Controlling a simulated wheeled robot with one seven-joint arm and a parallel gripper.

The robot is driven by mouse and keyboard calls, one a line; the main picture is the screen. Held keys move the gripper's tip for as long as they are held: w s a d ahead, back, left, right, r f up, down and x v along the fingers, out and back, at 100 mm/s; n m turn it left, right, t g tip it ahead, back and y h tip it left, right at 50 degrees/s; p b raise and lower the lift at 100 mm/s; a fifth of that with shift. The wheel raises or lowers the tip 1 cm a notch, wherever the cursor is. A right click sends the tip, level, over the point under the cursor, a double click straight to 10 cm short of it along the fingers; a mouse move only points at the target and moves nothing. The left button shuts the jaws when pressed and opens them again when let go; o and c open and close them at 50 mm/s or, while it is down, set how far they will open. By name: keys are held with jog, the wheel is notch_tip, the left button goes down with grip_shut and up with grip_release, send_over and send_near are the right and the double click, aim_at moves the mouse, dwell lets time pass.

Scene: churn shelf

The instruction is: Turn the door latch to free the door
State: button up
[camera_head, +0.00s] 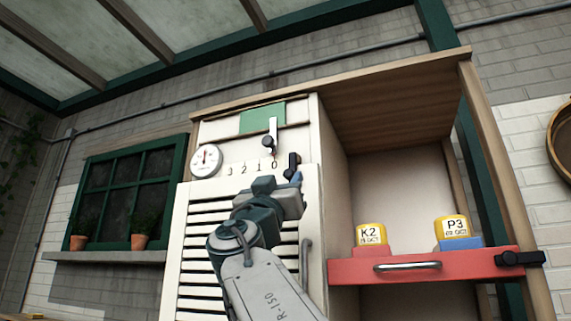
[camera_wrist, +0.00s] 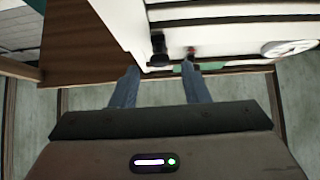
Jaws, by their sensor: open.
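The door latch (camera_head: 291,165) is a small black piece at the upper right corner of the white louvred door (camera_head: 195,240). In the wrist view the black latch (camera_wrist: 158,48) appears just beyond and between my fingertips; I cannot tell whether they touch it. My gripper (camera_wrist: 160,67) is open, with its two blue-grey fingers apart and nothing seen held between them. In the head view my gripper (camera_head: 294,180) is just below the latch, and my wrist hides part of the door.
Above the door are a lever with a black knob (camera_head: 268,141), a numbered scale and a round gauge (camera_head: 206,160). A vertical door handle (camera_head: 306,262) is at right. The right-hand shelf has a red drawer (camera_head: 350,270) bearing yellow blocks K2 (camera_head: 371,235) and P3 (camera_head: 452,227).

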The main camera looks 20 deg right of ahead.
aim_at(291, 166)
jog(key=shift+p+x, duration=0.6)
jog(key=shift+x, duration=0.6)
grip_shut()
